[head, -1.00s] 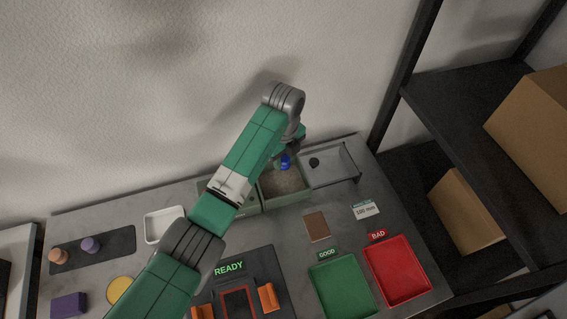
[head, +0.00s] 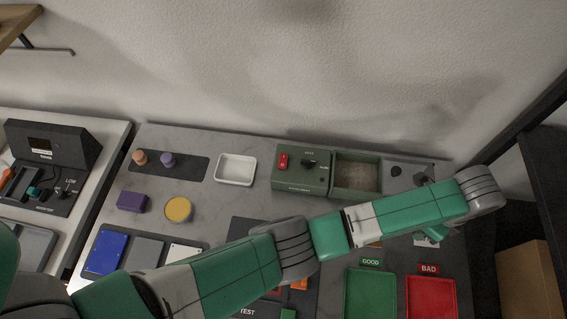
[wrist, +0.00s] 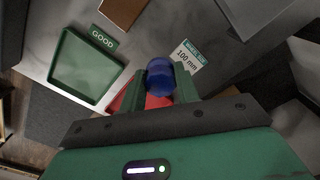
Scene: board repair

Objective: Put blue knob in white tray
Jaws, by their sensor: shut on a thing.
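The blue knob (wrist: 160,72) is round and sits between my fingertips in the wrist view. My gripper (wrist: 161,86) is shut on it. The knob cannot be made out there. The white tray (head: 236,180) is a small rectangular dish, empty, near the bench's back left. My gripper is far to the right of it.
A green box with a red switch (head: 283,161) and an open bin (head: 357,178) stand right of the white tray. An orange knob (head: 139,157), a purple knob (head: 168,160) and a yellow disc (head: 178,209) are to its left. The green tray (head: 370,296) and red tray (head: 431,298) are in front.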

